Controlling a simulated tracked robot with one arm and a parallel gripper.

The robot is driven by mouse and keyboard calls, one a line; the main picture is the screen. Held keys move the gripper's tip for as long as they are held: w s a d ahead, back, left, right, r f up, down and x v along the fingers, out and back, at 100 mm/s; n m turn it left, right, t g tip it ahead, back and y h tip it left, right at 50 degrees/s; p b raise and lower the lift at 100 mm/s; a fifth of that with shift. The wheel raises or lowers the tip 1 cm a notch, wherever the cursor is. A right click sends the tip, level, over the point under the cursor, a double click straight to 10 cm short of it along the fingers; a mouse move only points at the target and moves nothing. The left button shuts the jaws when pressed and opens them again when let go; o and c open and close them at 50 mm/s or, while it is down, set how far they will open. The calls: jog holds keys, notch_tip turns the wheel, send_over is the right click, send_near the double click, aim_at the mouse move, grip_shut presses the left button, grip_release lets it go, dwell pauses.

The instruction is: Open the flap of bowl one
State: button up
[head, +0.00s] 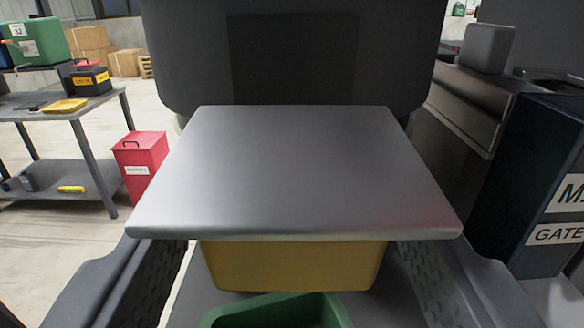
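A flat grey metal flap (290,175) lies roughly level in the middle of the view, in front of a large dark upright housing (290,60). It covers the top of a yellow bowl (295,266), whose front wall shows below the flap's front edge. The inside of the yellow bowl is hidden. A green bowl (235,318) shows at the bottom edge, nearer to me, uncovered and cut off by the frame. No number marks either bowl. I cannot make out my gripper in this view, and nothing is seen touching the flap.
Dark side walls with textured inner faces flank the bowls on the left (95,285) and right (485,285). A red bin (141,160) and a metal table (70,115) stand at the left. A dark cabinet (525,170) marked GATE stands close at the right.

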jog(key=shift+w, duration=0.55)
jog(key=c, duration=1)
jog(key=shift+r+p, duration=0.15)
jog(key=shift+p, duration=0.2)
jog(key=shift+r+g+p, duration=0.35)
jog(key=shift+g+p, duration=0.15)
jog(key=shift+p, duration=0.75)
jog(key=p, duration=0.3)
jog(key=shift+r+g, duration=0.2)
jog(key=shift+g, duration=0.2)
jog(key=shift+p, duration=0.5)
jog(key=shift+f+g, duration=0.1)
jog(key=shift+g, duration=0.2)
